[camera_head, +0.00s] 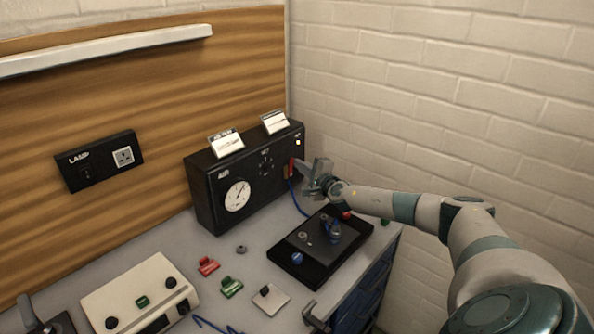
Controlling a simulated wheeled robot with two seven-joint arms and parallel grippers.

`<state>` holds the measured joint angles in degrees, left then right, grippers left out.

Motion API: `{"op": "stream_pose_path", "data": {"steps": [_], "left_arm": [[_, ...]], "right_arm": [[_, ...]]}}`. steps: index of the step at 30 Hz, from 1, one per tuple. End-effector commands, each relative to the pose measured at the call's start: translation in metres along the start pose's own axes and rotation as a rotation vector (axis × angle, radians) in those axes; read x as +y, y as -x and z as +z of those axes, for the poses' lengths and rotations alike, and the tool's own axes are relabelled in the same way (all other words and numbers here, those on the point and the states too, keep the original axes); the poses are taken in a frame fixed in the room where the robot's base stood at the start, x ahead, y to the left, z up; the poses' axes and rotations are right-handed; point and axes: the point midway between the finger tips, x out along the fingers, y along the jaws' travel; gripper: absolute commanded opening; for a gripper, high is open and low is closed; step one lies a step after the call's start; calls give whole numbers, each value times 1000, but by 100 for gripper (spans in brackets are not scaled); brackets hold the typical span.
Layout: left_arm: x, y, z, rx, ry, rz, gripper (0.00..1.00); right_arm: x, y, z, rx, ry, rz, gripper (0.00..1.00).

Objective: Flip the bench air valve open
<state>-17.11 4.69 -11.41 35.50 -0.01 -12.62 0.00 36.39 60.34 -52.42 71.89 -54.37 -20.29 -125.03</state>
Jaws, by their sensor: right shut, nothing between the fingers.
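The black air panel (208,198), marked AIR with a round white gauge (237,196), stands on the bench against the wooden back board. A small red lever (291,168) sticks up at the panel's right end, with a brass-coloured part beside it. My right gripper (306,170) is shut and empty, just right of the red lever. Whether it touches the lever cannot be told. A blue hose (296,200) hangs below the lever. My left gripper is not in view.
A black tray (284,258) with blue and metal fittings lies below my right gripper. Red (208,266) and green (231,288) clips, a small nut and a pale square plate (271,299) lie in front. A cream control box (139,297) is at left. Brick wall stands behind my right arm.

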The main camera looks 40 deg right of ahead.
Motion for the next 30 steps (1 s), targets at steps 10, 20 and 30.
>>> {"op": "stream_pose_path", "data": {"steps": [10, 20, 30], "left_arm": [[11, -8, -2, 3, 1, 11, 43], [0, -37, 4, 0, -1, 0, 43], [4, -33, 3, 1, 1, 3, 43]], "right_arm": [[2, -1, -8, 1, -1, 1, 0], [2, -3, -37, 4, 3, -2, 0], [1, 48, -33, 1, 4, 3, 0]]}}
